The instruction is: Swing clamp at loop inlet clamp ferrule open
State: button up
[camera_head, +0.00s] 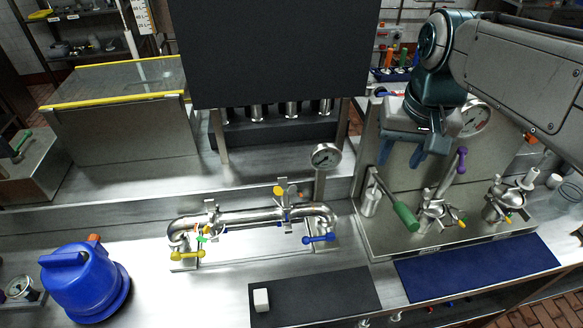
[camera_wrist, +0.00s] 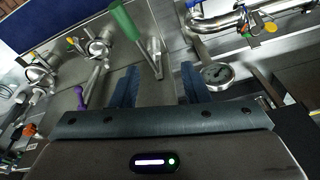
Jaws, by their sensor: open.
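A polished pipe loop (camera_head: 250,217) lies on the steel bench. One clamp (camera_head: 211,212) sits near its left bend, with small green and orange tags beside it. Another clamp (camera_head: 284,204) with a yellow knob sits right of its middle. I cannot tell which is the inlet clamp or whether either is open. The loop also shows at the top right of the wrist view (camera_wrist: 232,20). My gripper (camera_head: 402,158) is open and empty, right of the loop above the valve panel, touching nothing. Its two blue fingers show in the wrist view (camera_wrist: 159,72).
A valve panel (camera_head: 440,236) with green (camera_head: 405,216) and purple (camera_head: 462,160) handles stands right of the loop. A gauge (camera_head: 325,156) stands behind the loop's right end. A dark mat (camera_head: 335,292) holding a white block (camera_head: 261,300) lies in front.

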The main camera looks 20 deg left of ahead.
jog(key=w+a+n+g+b, duration=0.1)
jog(key=w+a+n+b, duration=0.15)
jog(key=a, duration=0.95)
jog(key=h+b, duration=0.1)
send_over(283, 180)
jog(key=f, duration=0.2)
jog(key=shift+n+g, duration=0.35)
jog(key=shift+g, duration=0.05)
notch_tip(283, 180, down, 13)
jog(key=shift+c, duration=0.3)
grip_shut()
